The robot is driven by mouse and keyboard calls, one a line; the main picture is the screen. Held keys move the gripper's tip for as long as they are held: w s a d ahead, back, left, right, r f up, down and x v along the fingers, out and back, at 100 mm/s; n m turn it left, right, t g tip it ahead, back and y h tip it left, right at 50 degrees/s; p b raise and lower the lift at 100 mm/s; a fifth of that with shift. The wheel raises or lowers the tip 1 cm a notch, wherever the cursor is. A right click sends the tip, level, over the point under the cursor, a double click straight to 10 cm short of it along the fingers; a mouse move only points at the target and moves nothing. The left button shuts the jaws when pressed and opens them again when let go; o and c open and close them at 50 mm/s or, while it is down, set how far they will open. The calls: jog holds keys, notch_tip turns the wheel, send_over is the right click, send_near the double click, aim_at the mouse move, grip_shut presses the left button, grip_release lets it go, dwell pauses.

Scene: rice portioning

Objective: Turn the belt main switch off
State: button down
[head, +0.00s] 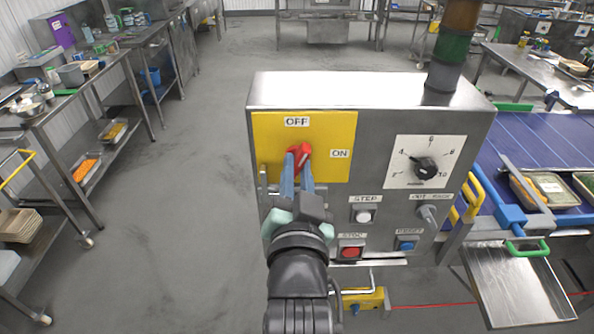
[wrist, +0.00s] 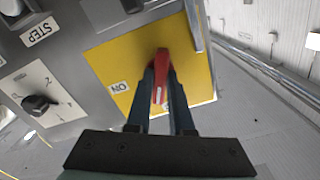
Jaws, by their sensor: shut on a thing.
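The belt main switch is a red handle (head: 305,154) on a yellow plate (head: 272,130) at the upper left of the grey control box. The OFF label (head: 297,122) is above the handle and the ON label (head: 340,154) is to its right. The handle stands nearly upright, tilted slightly right, its upper end closer to OFF than to ON. My gripper (head: 299,160) comes from below and is shut on the handle. In the wrist view, the red handle (wrist: 161,75) sits between both fingers, its white mark towards the plate's lower edge. The fingers hide part of the handle.
The control box also carries a dial (head: 425,168), a STEP button (head: 363,216), a red STOP button (head: 350,253), a blue button (head: 406,246) and a small grey selector (head: 428,213). The blue belt (head: 525,140) runs to the right. Open floor (head: 180,200) lies left.

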jog(key=n, duration=0.4)
jog(key=shift+n, duration=0.4)
dwell(0.4)
jog(key=c, duration=0.8)
grip_release()
jog(key=shift+s+b, duration=0.1)
jog(key=shift+b, duration=0.2)
jog(key=s+p, duration=0.3)
jog(key=s, duration=0.9)
jog(key=shift+s, duration=0.4)
